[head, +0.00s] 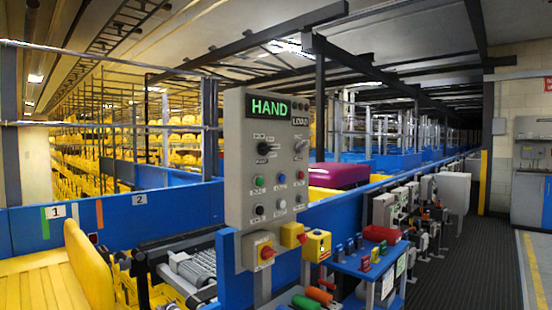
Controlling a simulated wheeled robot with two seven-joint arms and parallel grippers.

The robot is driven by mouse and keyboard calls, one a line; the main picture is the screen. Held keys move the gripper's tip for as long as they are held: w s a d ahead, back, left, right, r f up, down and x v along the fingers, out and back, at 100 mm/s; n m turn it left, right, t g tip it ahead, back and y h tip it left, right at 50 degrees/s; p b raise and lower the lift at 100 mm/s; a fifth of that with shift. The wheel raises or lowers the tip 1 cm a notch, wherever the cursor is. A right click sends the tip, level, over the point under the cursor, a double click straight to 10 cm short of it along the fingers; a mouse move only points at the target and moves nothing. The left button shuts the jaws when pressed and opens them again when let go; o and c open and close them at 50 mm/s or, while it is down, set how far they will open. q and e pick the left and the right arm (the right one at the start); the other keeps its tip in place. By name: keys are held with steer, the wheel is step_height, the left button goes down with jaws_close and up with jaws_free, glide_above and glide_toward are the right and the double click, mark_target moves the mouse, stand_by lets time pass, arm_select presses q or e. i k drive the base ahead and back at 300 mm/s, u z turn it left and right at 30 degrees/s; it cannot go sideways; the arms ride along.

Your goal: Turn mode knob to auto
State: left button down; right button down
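The grey control panel (240,190) stands upright near the middle of the head view. Its lit green sign reads HAND (269,107), with a smaller, dim sign (300,117) beside it. Below the signs, a black rotary knob (264,148) sits on the left of the panel face, and a small grey switch (300,146) sits on the right. The labels around them are too small to read, so I cannot tell which position the knob points to. Neither of my grippers is in view.
Several coloured buttons (259,181) fill the lower panel. A blue stand (360,268) with coloured handles is at the right. Dark floor (470,265) is clear farther right; blue conveyor walls (180,207) run left.

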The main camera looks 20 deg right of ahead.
mark_target(299, 147)
steer(key=z, duration=0.65)
steer(key=i, duration=1.3)
steer(key=u, duration=0.45)
